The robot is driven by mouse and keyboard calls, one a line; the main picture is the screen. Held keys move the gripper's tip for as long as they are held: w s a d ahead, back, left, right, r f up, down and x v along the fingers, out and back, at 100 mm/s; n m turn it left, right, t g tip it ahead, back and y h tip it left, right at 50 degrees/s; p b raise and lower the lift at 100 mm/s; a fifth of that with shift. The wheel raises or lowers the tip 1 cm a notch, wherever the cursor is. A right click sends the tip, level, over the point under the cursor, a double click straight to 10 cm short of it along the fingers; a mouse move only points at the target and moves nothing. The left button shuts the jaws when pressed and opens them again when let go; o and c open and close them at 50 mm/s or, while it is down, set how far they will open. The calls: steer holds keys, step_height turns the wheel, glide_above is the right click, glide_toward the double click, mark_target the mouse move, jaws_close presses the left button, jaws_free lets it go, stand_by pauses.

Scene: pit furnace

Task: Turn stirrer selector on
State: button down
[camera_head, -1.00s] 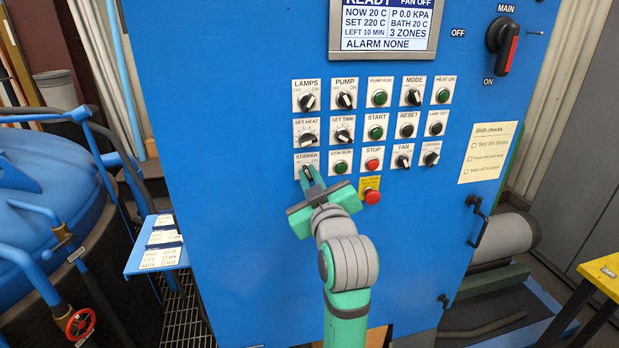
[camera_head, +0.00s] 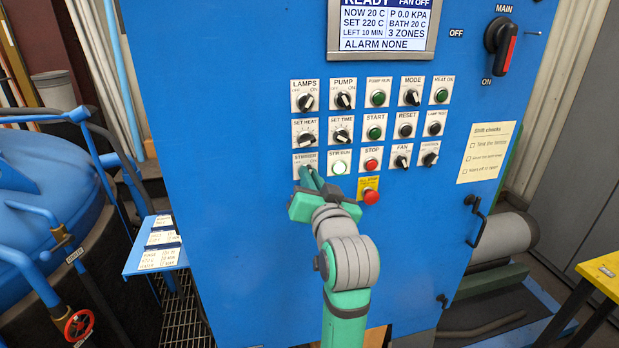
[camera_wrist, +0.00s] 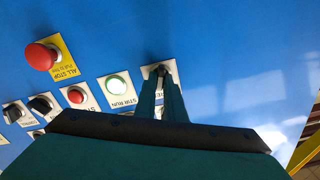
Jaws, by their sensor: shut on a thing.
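The stirrer selector is at the left end of the lowest row on the blue panel; its white plate (camera_head: 298,157) shows, while my fingers cover most of the knob. My gripper (camera_head: 305,172) reaches it from below, fingers shut on the knob. The wrist view shows the fingertips around the knob (camera_wrist: 159,70). The knob's exact pointing is hidden. The STIR RUN lamp (camera_head: 339,168) right of it glows pale green, and it also shows lit in the wrist view (camera_wrist: 116,85).
The red STOP button (camera_head: 371,164) and the red ALL STOP mushroom (camera_head: 371,197) on its yellow plate are close to the right of my gripper. Other knobs and buttons fill the rows above. The panel below is clear. A small shelf with cards (camera_head: 140,259) is at lower left.

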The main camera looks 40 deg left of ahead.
steer(key=shift+f+m, duration=0.1)
steer(key=shift+m, duration=0.5)
steer(key=c, duration=1.8)
jaws_free()
steer(key=shift+c, duration=0.2)
steer(key=v, duration=1)
steer(key=shift+s+d, duration=0.25)
steer(key=shift+s, duration=0.1)
